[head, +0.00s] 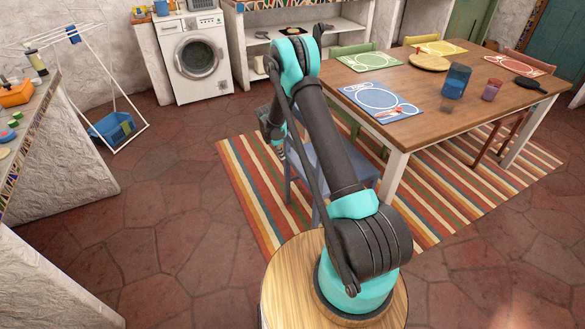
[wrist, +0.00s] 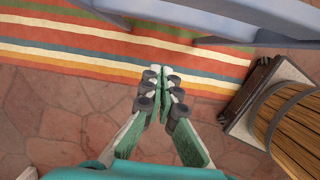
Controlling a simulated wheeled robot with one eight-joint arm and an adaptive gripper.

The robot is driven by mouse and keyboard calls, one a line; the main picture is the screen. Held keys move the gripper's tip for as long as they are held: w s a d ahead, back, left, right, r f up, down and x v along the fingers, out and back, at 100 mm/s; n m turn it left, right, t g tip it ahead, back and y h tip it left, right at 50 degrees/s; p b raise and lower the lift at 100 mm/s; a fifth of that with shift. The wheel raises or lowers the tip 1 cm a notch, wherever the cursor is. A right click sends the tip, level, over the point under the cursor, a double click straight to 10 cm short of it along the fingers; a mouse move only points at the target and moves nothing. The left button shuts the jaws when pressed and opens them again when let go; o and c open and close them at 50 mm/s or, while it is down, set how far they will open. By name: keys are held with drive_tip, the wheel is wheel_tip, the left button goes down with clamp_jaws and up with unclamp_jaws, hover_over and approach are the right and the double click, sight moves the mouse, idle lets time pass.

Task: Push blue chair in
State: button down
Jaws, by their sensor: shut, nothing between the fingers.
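The blue chair (head: 364,167) stands at the near left side of the wooden dining table (head: 428,128), on the striped rug. My arm hides much of it in the head view. My gripper (head: 279,150) hangs to the left of the chair in the head view, low and partly hidden by my own arm. In the wrist view the chair (wrist: 225,17) shows as blue bars along the top edge. My gripper (wrist: 164,76) is shut and empty there, its fingertips apart from the chair in the picture and over the rug's edge.
The striped rug (head: 247,190) lies under the chair and table. Green (head: 352,49), yellow and red chairs stand around the table. A drying rack and washing machine (head: 195,58) stand at the back left.

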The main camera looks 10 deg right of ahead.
sight(293, 166)
drive_tip(key=shift+w+d+f, duration=0.35)
drive_tip(key=shift+d+f, duration=0.65)
drive_tip(key=shift+f, duration=0.7)
drive_tip(key=shift+w+d+f, duration=0.35)
drive_tip(key=shift+d+f, duration=0.6)
drive_tip(key=shift+f, duration=0.8)
drive_tip(key=shift+w+d+f, duration=0.35)
drive_tip(key=shift+d+f, duration=0.65)
drive_tip(key=shift+f, duration=0.7)
drive_tip(key=shift+d, duration=0.1)
